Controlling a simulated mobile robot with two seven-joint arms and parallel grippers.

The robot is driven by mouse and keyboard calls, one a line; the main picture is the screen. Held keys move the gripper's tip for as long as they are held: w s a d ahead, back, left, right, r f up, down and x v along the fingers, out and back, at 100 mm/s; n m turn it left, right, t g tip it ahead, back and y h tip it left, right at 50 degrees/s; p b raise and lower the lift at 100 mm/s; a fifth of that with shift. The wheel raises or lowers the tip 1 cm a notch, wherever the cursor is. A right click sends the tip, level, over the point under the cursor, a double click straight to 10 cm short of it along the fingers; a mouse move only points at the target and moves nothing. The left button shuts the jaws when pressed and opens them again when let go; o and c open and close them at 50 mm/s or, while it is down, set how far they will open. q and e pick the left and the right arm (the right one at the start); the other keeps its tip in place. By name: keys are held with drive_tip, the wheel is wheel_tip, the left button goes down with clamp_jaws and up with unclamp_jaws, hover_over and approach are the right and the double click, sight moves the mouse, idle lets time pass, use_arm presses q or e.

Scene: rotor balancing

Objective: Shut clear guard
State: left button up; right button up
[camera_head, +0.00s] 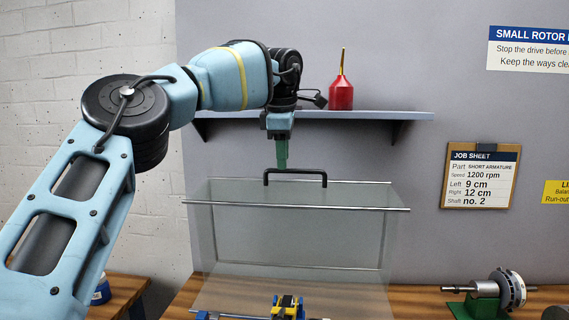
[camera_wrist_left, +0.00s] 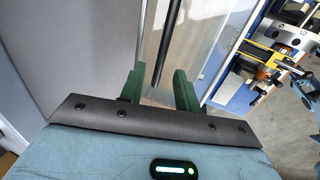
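The clear guard (camera_head: 290,235) is a see-through box-like cover with metal rods along its top edges, in the middle of the head view. A black handle (camera_head: 305,174) stands up on its top. My left gripper (camera_head: 281,166) points down at the handle's left part, its green fingertips at about the height of the bar. In the left wrist view the two green fingers (camera_wrist_left: 159,85) are apart, with the black handle (camera_wrist_left: 170,45) showing in the gap between them. Whether they touch it I cannot tell. My right gripper is not in view.
Blue and yellow machine parts (camera_head: 288,306) show at the guard's lower edge. A green stand with a rotor (camera_head: 487,294) is on the wooden bench at right. A shelf (camera_head: 370,116) with a red oil can (camera_head: 341,95) is on the wall behind my gripper.

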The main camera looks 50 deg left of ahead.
use_arm(q)
drive_tip(key=shift+x, duration=1)
clamp_jaws()
